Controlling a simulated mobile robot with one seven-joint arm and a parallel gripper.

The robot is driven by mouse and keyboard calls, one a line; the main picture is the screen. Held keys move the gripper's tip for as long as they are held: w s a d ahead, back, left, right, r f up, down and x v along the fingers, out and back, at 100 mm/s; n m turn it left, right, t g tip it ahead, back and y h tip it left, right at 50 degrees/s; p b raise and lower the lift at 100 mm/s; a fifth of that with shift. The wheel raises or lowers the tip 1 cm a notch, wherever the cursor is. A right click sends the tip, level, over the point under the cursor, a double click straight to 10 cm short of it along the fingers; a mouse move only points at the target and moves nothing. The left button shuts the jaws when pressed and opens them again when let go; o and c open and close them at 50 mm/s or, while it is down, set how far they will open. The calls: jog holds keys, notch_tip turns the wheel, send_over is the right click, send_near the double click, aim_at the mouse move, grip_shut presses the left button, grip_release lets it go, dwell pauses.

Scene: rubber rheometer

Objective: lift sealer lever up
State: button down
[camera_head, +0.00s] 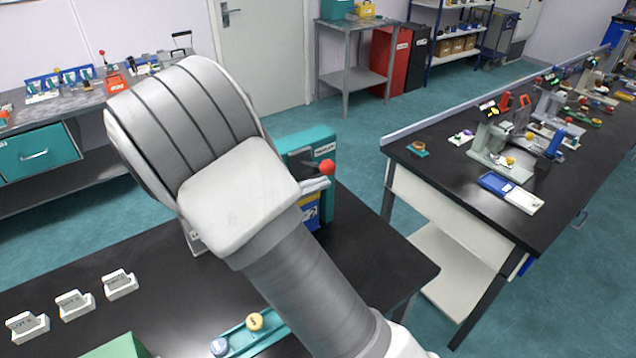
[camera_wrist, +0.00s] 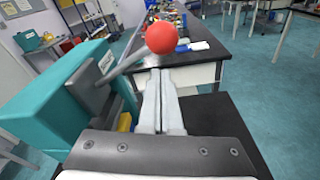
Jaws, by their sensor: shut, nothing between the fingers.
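The sealer is a teal machine at the right of the near table, partly hidden by my arm in the head view (camera_head: 297,143); it fills the left of the wrist view (camera_wrist: 45,95). Its lever is a grey rod with a red ball knob (camera_head: 327,167). In the wrist view the rod slants up and right from a grey pivot to the red ball (camera_wrist: 161,37). My gripper (camera_wrist: 160,74) is shut and empty, with its fingertips just below the ball and rod in the picture. I cannot tell whether they touch the lever. The fingers show only partly in the head view (camera_head: 314,186).
The near black table (camera_head: 375,262) holds several white labelled blocks (camera_head: 75,302) at left and a teal tray (camera_head: 262,340) with round pieces at the front. A second table (camera_head: 450,180) with several small devices stands to the right, across a floor gap.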

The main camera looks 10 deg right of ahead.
jog(key=f+b+v, duration=0.1)
jog(key=v, duration=0.8)
jog(key=shift+w+a+f, duration=0.15)
jog(key=shift+a+f, duration=0.2)
jog(key=s+d+r+m+g+y, duration=0.3)
jog(key=s+d+m+y, duration=0.2)
jog(key=s+d+m, duration=0.15)
jog(key=s+d+r+m+g+y, duration=0.25)
jog(key=s+d+m+y, duration=0.25)
jog(key=s+m, duration=0.25)
jog(key=s+a+r+m+t+y, duration=0.1)
jog(key=s+r+m+t+y, duration=0.3)
jog(key=s+m, duration=0.1)
jog(key=shift+s+m+y, duration=0.4)
jog(key=shift+s, duration=0.4)
jog(key=shift+a, duration=0.1)
